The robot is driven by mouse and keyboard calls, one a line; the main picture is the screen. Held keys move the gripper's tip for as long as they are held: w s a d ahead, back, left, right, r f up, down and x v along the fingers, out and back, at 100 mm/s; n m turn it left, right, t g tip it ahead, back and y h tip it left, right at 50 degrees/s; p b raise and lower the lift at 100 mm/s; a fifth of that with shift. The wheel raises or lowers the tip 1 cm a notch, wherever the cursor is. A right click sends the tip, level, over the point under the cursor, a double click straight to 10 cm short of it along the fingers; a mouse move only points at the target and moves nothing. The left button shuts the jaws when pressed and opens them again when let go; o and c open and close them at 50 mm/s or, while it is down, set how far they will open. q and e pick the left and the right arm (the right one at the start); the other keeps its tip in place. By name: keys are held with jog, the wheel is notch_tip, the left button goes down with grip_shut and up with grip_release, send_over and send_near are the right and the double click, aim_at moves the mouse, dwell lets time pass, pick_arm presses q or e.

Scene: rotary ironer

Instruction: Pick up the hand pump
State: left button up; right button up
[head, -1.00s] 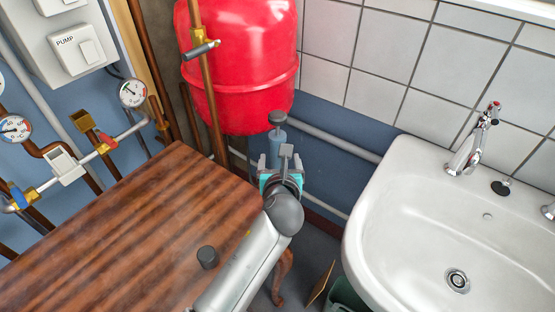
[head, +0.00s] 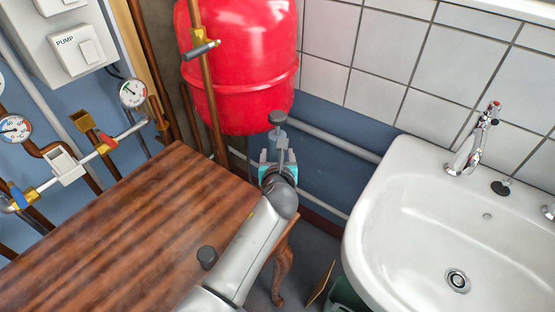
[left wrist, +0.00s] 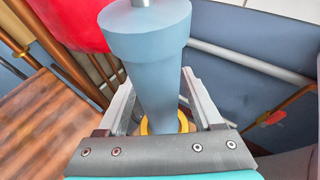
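The hand pump (head: 277,118) stands beyond the table's far right corner, below the red tank. Its dark knob handle shows in the head view; its body is mostly hidden by my gripper. In the left wrist view the pump's blue-grey body (left wrist: 148,50) fills the middle, with a yellow ring near its lower end. My left gripper (head: 278,157) is at the pump, with one finger on each side of the body. The fingers (left wrist: 160,95) look spread, with narrow gaps to the body; contact is not clear. My right gripper is not in view.
A wooden table (head: 130,235) with a dark knob (head: 207,257) lies under my left arm. A red tank (head: 240,65) and copper pipe (head: 208,90) rise close behind the pump. A white sink (head: 420,210) stands at right. Grey pipes run along the wall.

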pick_arm(q)
grip_shut()
dwell(0.3)
dwell(0.3)
notch_tip(320, 180, up, 10)
jog(key=shift+r, duration=0.1)
dwell(0.4)
notch_tip(320, 180, down, 7)
dwell(0.5)
jog(key=shift+f, duration=1.35)
jog(key=shift+f, duration=0.15)
grip_release()
jog(key=shift+f, duration=0.1)
